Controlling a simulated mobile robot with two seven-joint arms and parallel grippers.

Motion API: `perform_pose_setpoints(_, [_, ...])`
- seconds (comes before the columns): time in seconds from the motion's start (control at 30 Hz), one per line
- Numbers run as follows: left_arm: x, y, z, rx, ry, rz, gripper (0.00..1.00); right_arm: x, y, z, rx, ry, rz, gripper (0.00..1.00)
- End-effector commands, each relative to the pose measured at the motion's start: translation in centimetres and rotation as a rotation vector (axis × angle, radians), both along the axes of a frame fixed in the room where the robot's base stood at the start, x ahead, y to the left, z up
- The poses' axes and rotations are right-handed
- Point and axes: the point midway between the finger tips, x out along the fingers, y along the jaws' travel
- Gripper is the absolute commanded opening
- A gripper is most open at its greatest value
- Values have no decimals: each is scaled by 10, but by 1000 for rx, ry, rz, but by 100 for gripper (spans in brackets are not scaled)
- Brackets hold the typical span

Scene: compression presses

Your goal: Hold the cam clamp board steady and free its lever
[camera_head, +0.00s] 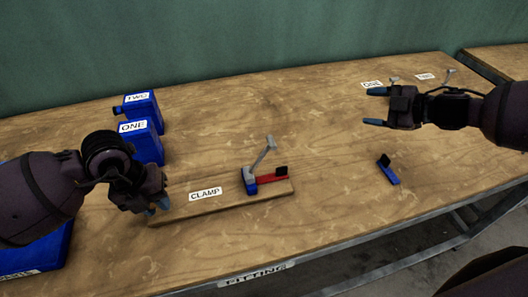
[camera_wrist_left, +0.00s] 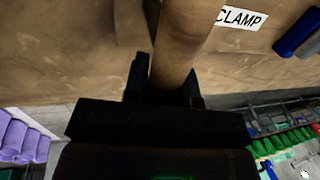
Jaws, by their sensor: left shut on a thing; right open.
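The cam clamp board (camera_head: 225,203) is a long wooden strip with a CLAMP label near the front of the table. It carries a blue cam base (camera_head: 250,186), a red bar (camera_head: 271,179) with a black pad, and a grey lever (camera_head: 264,157). The lever stands up, tilted to the right. My left gripper (camera_head: 158,204) is shut on the board's left end; in the left wrist view the board (camera_wrist_left: 184,45) runs between its fingers. My right gripper (camera_head: 378,107) is open and empty, above the table to the right, apart from the lever.
Blue blocks labelled ONE (camera_head: 148,146) and TWO (camera_head: 143,108) stand at the back left. A small blue piece with a black top (camera_head: 388,172) lies right of the board. ONE (camera_head: 371,84) and TWO (camera_head: 424,76) labels lie at the back right. The table between is clear.

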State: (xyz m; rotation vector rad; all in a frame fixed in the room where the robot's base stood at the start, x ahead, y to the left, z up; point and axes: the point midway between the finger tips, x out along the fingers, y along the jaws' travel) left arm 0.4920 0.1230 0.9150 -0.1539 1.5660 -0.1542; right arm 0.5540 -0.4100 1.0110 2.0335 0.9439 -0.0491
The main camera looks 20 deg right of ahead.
Motion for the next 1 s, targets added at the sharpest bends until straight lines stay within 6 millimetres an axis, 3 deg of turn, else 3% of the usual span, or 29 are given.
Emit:
perform_pose_setpoints(0.03, [0,0,0,0,0,0,0,0,17,11,66,-7,24,64])
perform_pose_setpoints(0.23, [0,0,0,0,0,0,0,-5,77,63,266,-124,179,64])
perform_pose_setpoints(0.4, [0,0,0,0,0,0,0,-8,106,85,190,-465,381,64])
perform_pose_setpoints(0.67, [0,0,0,0,0,0,0,-12,126,80,-67,-993,583,64])
perform_pose_setpoints(1.0, [0,0,0,0,0,0,0,-18,145,46,-427,-1626,736,64])
